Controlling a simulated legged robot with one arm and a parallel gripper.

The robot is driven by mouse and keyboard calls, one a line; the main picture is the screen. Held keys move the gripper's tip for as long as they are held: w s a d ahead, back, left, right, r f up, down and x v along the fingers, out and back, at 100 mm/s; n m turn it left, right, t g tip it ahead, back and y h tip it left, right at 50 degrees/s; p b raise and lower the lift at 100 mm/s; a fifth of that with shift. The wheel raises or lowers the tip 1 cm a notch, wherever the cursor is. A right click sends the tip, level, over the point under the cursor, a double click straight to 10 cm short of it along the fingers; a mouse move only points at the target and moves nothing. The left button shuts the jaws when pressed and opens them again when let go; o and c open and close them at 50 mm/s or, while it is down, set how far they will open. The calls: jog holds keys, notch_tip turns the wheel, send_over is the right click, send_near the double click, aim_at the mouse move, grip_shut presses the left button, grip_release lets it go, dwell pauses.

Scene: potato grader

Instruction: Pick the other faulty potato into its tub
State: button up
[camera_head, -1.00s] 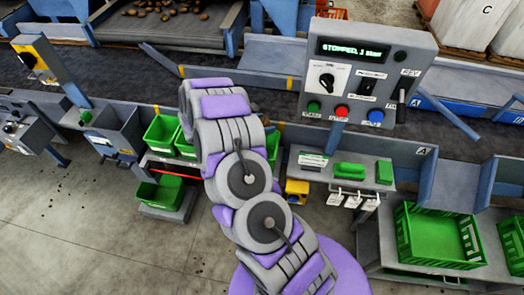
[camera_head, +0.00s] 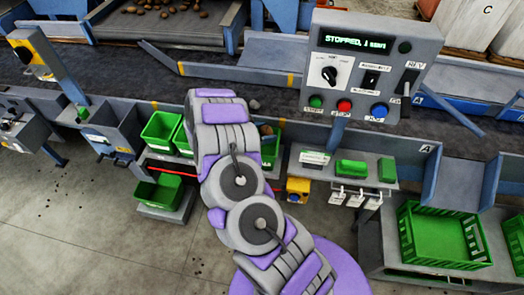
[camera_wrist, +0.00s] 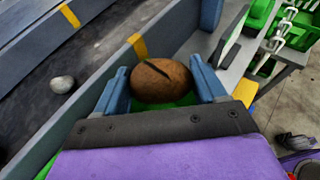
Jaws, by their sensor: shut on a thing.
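My gripper (camera_wrist: 163,84) is shut on a brown potato (camera_wrist: 160,82) with a dark slit across its top, one blue finger on each side. Below the potato a green tub (camera_wrist: 182,101) shows in part; the potato and gripper hide most of it. In the head view my arm hides the gripper. A green tub (camera_head: 271,151) shows just right of my arm, with a small brown shape at its top that may be the held potato. More green tubs (camera_head: 160,131) stand to the left of my arm.
A pale grey lump (camera_wrist: 62,85) lies on the dark belt; a blue-grey side rail (camera_wrist: 85,90) runs between belt and tub. The control panel (camera_head: 369,75) reads "STOPPED". A shelf (camera_head: 345,170) with green items and a green crate (camera_head: 440,235) stand at the right.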

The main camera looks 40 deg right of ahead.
jog(key=o, duration=1.1)
jog(key=shift+o, duration=0.2)
jog(key=shift+a+r, duration=0.1)
jog(key=p+v, duration=0.1)
jog(key=v, duration=1.6)
jog(key=shift+a+p, duration=0.2)
jog(key=shift+p, duration=0.15)
